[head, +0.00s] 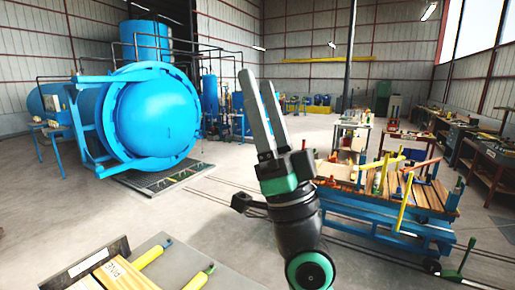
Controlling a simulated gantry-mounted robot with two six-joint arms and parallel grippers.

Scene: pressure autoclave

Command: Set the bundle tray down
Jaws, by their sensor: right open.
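My right gripper (257,80) points up in the middle of the head view, its two long grey fingers apart with nothing between them. At the bottom left, what looks like the bundle tray (112,250) shows a dark upright edge with a pale label. Wooden pieces (120,272) marked PINE lie beside this edge. The frame's lower edge cuts the tray off, so I cannot tell what it rests on. My right gripper is well apart from it. My left gripper is out of view.
A blue trolley (385,228) loaded with timber stands at right. The big blue autoclave (155,110) stands back left. Open floor lies between them, with rails.

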